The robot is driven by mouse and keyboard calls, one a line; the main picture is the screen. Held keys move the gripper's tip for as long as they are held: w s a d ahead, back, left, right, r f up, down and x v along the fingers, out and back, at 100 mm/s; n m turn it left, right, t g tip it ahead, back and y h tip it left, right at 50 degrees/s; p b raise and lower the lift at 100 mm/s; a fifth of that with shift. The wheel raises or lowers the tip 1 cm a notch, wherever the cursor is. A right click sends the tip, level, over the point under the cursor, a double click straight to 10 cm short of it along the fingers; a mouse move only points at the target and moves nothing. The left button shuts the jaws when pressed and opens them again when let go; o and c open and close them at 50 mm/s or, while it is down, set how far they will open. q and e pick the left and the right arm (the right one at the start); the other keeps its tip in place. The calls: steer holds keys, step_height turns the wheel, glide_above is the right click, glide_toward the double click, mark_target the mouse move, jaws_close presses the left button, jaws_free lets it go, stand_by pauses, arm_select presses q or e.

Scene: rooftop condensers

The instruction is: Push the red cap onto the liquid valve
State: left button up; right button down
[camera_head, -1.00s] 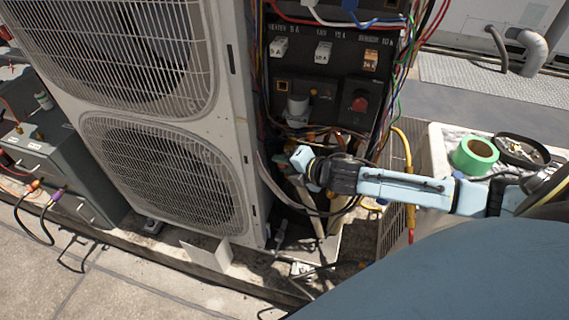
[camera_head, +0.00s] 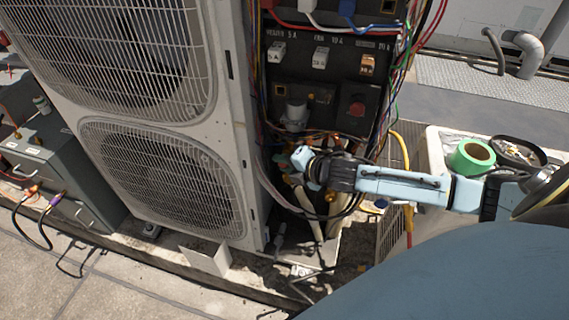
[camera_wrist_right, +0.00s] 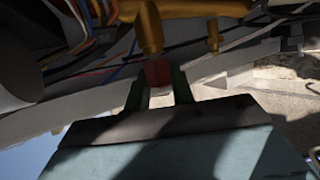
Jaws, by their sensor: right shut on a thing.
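The red cap (camera_wrist_right: 158,74) is held between the dark fingertips of my right gripper (camera_wrist_right: 160,88) in the right wrist view. A brass valve stem (camera_wrist_right: 148,28) stands just above the cap and nearly in line with it; whether they touch is hard to tell. I cannot tell for sure that this is the liquid valve. A smaller brass fitting (camera_wrist_right: 213,36) is to its right. In the head view my right gripper (camera_head: 303,170) reaches left into the open lower bay of the condenser, and the cap is hidden there. My left gripper is not in view.
The condenser (camera_head: 238,130) with its fan grilles stands left of my right arm. Loose wires and pipes crowd the bay around the gripper. A grey box (camera_head: 45,165) stands far left.

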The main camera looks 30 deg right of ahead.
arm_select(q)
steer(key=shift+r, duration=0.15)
arm_select(e)
steer(key=shift+w+d, duration=0.5)
steer(key=shift+d, duration=0.15)
stand_by(0.8)
steer(key=c, duration=1.1)
jaws_free()
steer(key=shift+a, duration=0.1)
arm_select(q)
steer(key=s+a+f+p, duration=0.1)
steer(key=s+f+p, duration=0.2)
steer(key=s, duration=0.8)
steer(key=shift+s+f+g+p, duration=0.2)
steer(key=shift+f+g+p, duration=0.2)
steer(key=shift+p, duration=0.1)
arm_select(e)
steer(key=shift+v, duration=6.7)
